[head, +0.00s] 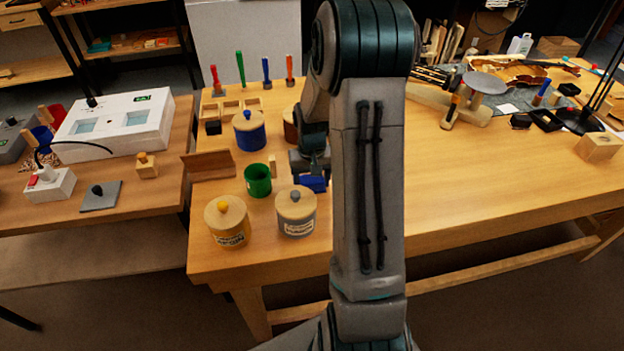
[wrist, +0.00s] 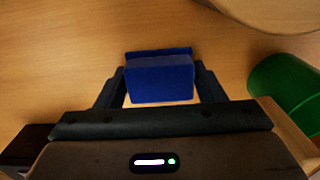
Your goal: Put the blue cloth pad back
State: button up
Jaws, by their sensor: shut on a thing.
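The blue cloth pad (wrist: 160,78) is a small blue block between the two fingers of my gripper (wrist: 160,85) in the wrist view. My gripper is shut on it. In the head view the pad (head: 314,184) shows just left of my arm, low over the bench top or touching it; I cannot tell which. My gripper (head: 308,170) is partly hidden there by my own arm.
A green cup (head: 258,180) stands left of the pad, with a grey-labelled lidded jar (head: 296,213) in front and a yellow-knobbed jar (head: 228,222) beside it. A blue jar (head: 249,131) stands behind.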

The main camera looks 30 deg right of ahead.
jog(key=shift+f, duration=0.1)
jog(key=o, duration=1)
